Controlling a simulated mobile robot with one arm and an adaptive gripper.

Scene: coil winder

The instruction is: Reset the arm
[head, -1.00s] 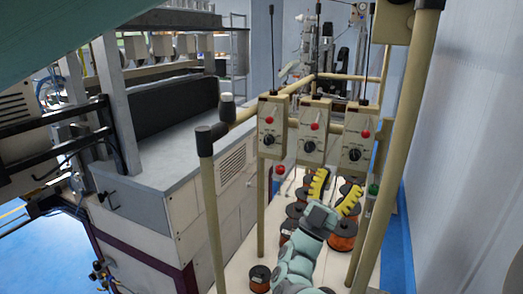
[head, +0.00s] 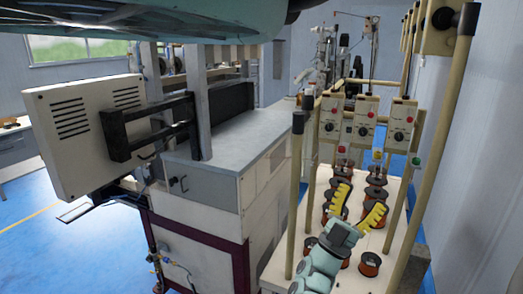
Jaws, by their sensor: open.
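My gripper (head: 357,208) shows at the lower right of the head view, on the end of my pale green arm. Its two yellow fingers are spread apart with nothing between them. It is over the white table (head: 290,268) that carries several copper wire spools (head: 370,264). Some spools stand beyond the fingers and one stands just right of my wrist. I cannot tell the exact height of the fingers above the spools.
Beige posts (head: 297,190) and control boxes (head: 366,123) with red buttons frame the table. A large grey and white machine (head: 195,190) with a control cabinet (head: 85,120) stands to the left. A wall (head: 480,170) closes the right side. Blue floor (head: 40,225) is open at far left.

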